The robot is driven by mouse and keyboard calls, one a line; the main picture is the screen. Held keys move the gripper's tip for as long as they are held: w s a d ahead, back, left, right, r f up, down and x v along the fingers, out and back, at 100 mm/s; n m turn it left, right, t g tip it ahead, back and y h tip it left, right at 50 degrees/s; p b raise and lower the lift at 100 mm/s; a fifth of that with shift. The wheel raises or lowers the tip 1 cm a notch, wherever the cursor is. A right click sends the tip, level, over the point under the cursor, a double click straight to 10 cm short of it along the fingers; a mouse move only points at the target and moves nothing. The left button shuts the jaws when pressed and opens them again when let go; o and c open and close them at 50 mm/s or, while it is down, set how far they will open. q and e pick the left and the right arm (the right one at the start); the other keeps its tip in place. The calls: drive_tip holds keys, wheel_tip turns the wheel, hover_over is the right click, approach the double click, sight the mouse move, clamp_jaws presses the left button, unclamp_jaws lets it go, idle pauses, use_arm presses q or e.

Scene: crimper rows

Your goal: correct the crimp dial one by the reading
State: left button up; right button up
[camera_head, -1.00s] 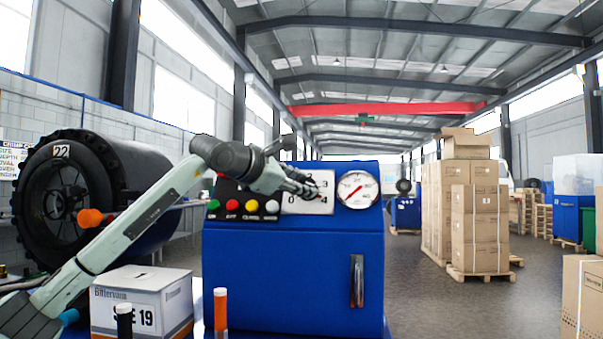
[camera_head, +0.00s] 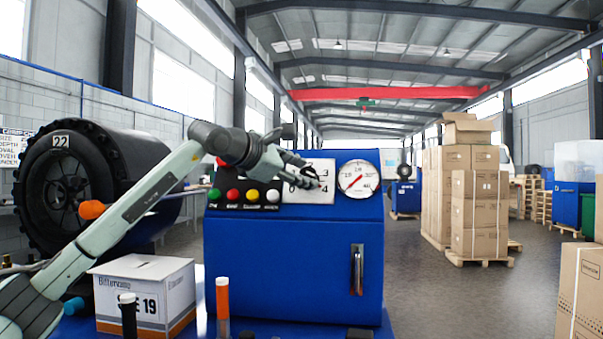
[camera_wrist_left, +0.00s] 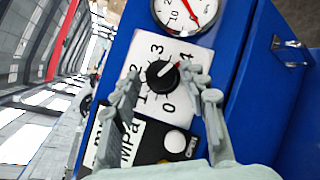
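The crimp dial (camera_wrist_left: 162,73) is a black knob with a red pointer on a white plate (camera_wrist_left: 143,50) numbered 0 to 4. In the left wrist view its pointer is toward the 4. My left gripper (camera_wrist_left: 163,78) is open, with a finger on each side of the knob; I cannot tell whether they touch it. In the head view the left gripper (camera_head: 312,180) hides the knob and part of the plate (camera_head: 318,197). The round gauge (camera_head: 357,180) with a red needle is right of the plate; it also shows in the left wrist view (camera_wrist_left: 188,10). My right gripper is not in view.
The blue machine (camera_head: 290,260) has a row of coloured buttons (camera_head: 243,195) left of the dial and a handle (camera_head: 357,269) on its front. A white carton (camera_head: 145,295) and an orange-topped tube (camera_head: 222,300) stand in front, at left.

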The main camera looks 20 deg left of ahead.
use_arm(q)
drive_tip(key=shift+o, duration=0.2)
drive_tip(key=v, duration=1.2)
drive_tip(key=shift+f, duration=0.1)
